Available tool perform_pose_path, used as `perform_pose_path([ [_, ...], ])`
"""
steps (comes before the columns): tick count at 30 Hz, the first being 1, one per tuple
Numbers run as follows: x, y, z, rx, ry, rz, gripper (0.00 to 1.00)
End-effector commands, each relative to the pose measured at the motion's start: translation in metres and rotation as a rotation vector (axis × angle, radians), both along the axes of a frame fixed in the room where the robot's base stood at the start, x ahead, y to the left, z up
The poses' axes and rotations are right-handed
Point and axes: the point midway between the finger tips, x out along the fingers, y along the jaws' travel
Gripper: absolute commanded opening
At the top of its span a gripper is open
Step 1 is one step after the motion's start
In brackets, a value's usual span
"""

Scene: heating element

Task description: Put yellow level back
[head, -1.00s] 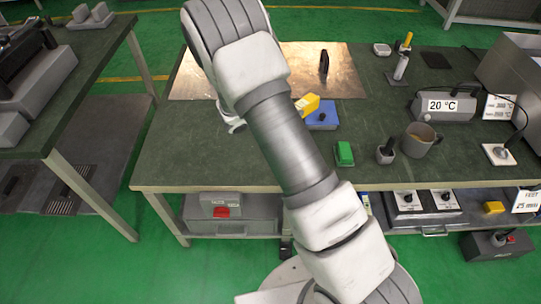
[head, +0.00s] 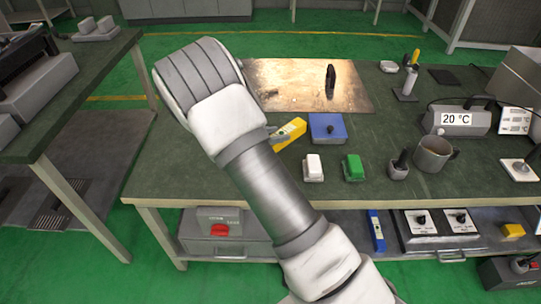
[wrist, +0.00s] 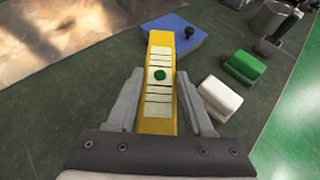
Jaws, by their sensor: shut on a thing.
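The yellow level (head: 289,132) shows just right of my arm in the head view, to the left of the blue box (head: 327,129) with a black knob. In the wrist view the yellow level (wrist: 160,60) lies between the two fingers of my gripper (wrist: 158,88), with its green bubble window facing the camera. My gripper is shut on it. Its far end overlaps the blue box (wrist: 185,32) in that view; I cannot tell whether they touch. The arm hides most of the gripper in the head view.
A white block (head: 313,168) and a green block (head: 353,167) stand near the bench's front. A mug (head: 432,155) and the 20 °C device (head: 458,119) are to the right. A metal plate (head: 300,85) lies behind. A blue level (head: 376,230) is on the lower shelf.

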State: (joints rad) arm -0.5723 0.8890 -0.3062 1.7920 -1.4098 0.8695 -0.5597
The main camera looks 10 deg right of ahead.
Motion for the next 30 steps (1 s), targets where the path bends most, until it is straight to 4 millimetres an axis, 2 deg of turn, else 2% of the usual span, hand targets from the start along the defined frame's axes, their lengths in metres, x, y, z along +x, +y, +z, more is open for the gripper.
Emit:
perform_pose_path([
  [1,-0.004,0.008,-0.007,0.0,0.0,0.002,0.0],
  [6,-0.013,0.022,-0.016,-0.001,-0.001,0.0,0.0],
  [10,-0.014,0.023,-0.024,-0.001,0.0,-0.001,0.0],
  [16,-0.014,0.023,-0.054,-0.003,0.0,-0.001,0.0],
  [28,-0.014,0.023,-0.059,-0.001,-0.001,-0.001,0.0],
  [29,-0.014,0.023,-0.06,-0.001,-0.001,-0.001,0.53],
  [30,-0.014,0.023,-0.059,0.0,-0.001,0.0,0.61],
])
